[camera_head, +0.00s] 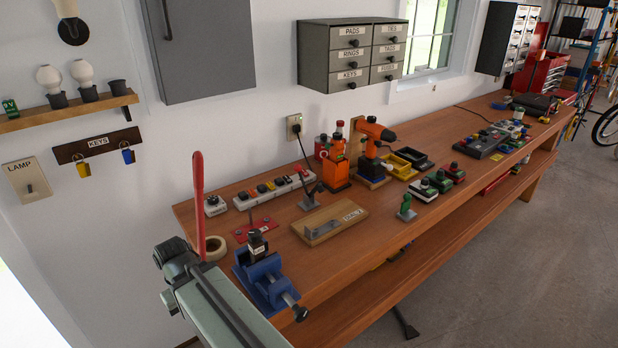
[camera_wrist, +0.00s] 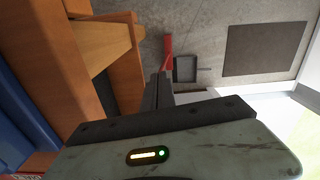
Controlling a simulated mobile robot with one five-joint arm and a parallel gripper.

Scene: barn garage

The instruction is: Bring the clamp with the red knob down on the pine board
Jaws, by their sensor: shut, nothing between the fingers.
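A light wooden board (camera_head: 350,219), which looks like the pine board, lies on the bench in the head view. It has a label at its right end and a small grey metal piece (camera_head: 325,228) on it. My gripper (camera_wrist: 162,78) shows in the wrist view, dark fingers together and empty, over the floor beside wooden bench parts. In the head view I cannot make out its fingers.
A blue vise (camera_head: 262,281) stands at the bench's near left end. A tall red bar (camera_head: 198,185) rises beside a tape roll (camera_head: 214,248). A power strip (camera_head: 275,189), an orange drill (camera_head: 372,140) and bins crowd the back. Bare bench lies in front of the board.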

